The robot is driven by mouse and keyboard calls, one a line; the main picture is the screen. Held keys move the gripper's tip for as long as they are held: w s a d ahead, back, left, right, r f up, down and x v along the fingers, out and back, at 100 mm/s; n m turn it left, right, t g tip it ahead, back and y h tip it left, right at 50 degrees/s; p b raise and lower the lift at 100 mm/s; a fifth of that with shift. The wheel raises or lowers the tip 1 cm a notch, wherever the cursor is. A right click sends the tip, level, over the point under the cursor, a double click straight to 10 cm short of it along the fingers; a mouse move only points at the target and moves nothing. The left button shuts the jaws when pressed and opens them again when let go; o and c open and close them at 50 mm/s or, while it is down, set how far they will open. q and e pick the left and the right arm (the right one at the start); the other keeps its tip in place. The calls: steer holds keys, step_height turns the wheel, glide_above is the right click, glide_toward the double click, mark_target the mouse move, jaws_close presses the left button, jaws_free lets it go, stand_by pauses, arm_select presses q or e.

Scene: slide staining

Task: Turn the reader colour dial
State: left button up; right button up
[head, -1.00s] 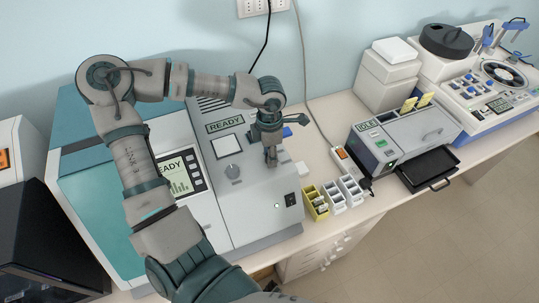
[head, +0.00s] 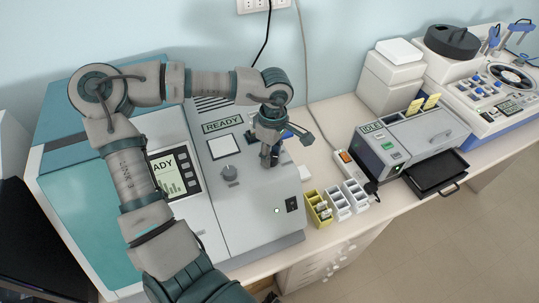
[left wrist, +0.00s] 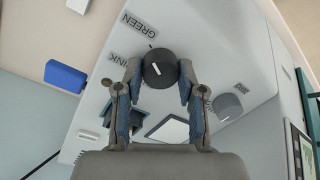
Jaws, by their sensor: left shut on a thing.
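The colour dial (left wrist: 161,68) is a round dark knob with a white pointer mark, seen in the left wrist view on the pale sloping panel of the reader (head: 262,207). The labels GREEN (left wrist: 138,25) and one ending in INK (left wrist: 117,59) are printed beside it. My left gripper (left wrist: 158,75) is shut on the dial, one finger on each side. In the head view my left gripper (head: 269,158) reaches down onto the panel and hides the dial. The reader's screen (head: 223,127) reads READY. My right gripper is not in view.
A lighter grey knob (head: 229,173) sits on the same panel, left of my gripper. Yellow and white slide racks (head: 318,208) stand right of the reader. A grey device (head: 405,135) reading IDLE, with a black tray (head: 430,172), stands farther right.

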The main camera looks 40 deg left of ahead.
mark_target(273, 153)
arm_select(q)
steer(key=shift+f+m, duration=0.1)
steer(key=shift+m, duration=0.2)
steer(key=shift+d+m, duration=0.1)
steer(key=shift+m, duration=0.4)
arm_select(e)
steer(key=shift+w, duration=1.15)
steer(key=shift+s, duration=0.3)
arm_select(q)
steer(key=o, duration=1)
steer(key=shift+w, duration=0.1)
steer(key=shift+o, duration=0.6)
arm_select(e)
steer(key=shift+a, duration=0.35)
arm_select(q)
step_height(273, 153, up, 12)
steer(key=shift+w+a, duration=0.2)
steer(key=shift+w, duration=0.25)
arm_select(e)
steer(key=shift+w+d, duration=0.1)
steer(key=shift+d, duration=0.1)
